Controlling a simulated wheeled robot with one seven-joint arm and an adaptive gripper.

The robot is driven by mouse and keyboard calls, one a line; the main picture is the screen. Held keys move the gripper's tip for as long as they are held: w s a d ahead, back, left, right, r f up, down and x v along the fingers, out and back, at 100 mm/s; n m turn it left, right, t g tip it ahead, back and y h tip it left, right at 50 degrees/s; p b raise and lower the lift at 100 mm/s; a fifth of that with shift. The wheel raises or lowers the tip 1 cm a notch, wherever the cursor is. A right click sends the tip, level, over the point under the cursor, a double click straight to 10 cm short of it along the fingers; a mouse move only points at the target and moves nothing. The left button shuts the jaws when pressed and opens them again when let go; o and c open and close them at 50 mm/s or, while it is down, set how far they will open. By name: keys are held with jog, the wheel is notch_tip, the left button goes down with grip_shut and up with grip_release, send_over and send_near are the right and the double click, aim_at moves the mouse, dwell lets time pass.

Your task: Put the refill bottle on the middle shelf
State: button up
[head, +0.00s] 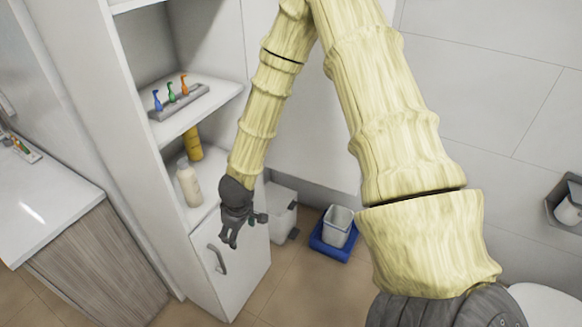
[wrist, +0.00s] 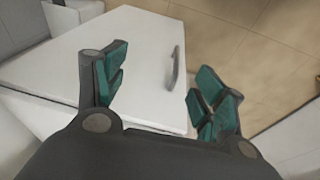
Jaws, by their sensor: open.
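A cream bottle with a pale cap (head: 189,185) stands upright on the lower open shelf (head: 207,190) of the tall white unit. A yellow bottle (head: 193,145) stands behind it on the same shelf. I cannot tell from labels which one is the refill bottle. The shelf above (head: 212,104) holds a grey rack. My gripper (head: 231,238) is open and empty, in front of the low cabinet door and to the right of and below the cream bottle. In the wrist view my gripper (wrist: 160,82) has its teal-padded fingers apart, with no bottle between them.
The low cabinet door has a grey handle (head: 216,259) close to my gripper; the handle also shows in the wrist view (wrist: 176,68). A grey rack (head: 180,101) holds small coloured items. A grey bin (head: 338,226) stands in a blue tray (head: 333,250) on the floor.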

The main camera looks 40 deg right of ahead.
jog(key=s+a+f+m, duration=0.1)
jog(key=s+f, duration=0.4)
jog(key=s, duration=0.4)
jog(key=s+a+f+m+g, duration=0.1)
jog(key=s+f, duration=0.4)
jog(key=s, duration=0.5)
jog(key=s+a+f+m+g, duration=0.1)
jog(key=s+a+f+m, duration=0.1)
jog(key=s+f, duration=0.3)
jog(key=s, duration=0.4)
jog(key=shift+s+a+f, duration=0.15)
jog(key=shift+s+f, duration=0.1)
jog(key=shift+s, duration=0.15)
